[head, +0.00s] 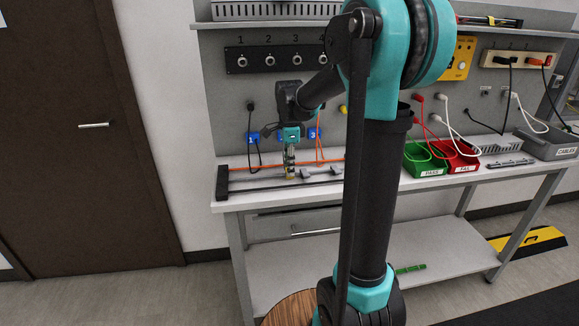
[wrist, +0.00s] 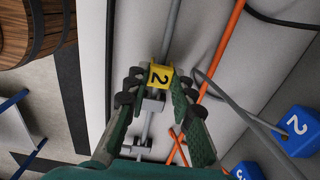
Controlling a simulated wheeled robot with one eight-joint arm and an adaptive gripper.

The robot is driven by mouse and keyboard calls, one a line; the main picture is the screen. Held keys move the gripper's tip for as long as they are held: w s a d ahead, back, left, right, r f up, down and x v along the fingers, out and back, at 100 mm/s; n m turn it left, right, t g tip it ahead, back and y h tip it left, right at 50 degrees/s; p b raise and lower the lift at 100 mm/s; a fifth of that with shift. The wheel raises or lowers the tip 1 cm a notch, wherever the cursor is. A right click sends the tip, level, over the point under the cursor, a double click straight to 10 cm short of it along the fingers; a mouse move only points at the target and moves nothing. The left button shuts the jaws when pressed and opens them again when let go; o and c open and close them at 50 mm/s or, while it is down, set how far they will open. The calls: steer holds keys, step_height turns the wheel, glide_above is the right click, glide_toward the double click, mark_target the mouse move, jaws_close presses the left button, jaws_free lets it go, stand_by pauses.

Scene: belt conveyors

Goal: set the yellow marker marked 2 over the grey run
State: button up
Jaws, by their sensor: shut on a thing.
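The yellow marker marked 2 (wrist: 160,76) is between the fingertips of my gripper (wrist: 157,88), which is shut on it. In the wrist view the marker lines up with the grey run (wrist: 172,32), which shows beyond it. I cannot tell whether the marker touches the run or is just above it. In the head view my gripper (head: 290,165) points down at the left part of the bench, and the marker is too small to read there. The orange run (wrist: 224,58) passes to the right of the marker in the wrist view.
A grey cable (wrist: 235,108) and blue blocks, one marked 2 (wrist: 297,130), lie to the right in the wrist view. Green (head: 424,160) and red (head: 455,158) bins stand farther right on the bench (head: 440,183). A wooden barrel (wrist: 35,30) stands below the bench's front edge.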

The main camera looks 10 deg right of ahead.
steer(key=o, duration=0.8)
steer(key=shift+f, duration=0.1)
steer(key=shift+c, duration=0.2)
step_height(320, 180, up, 12)
stand_by(0.4)
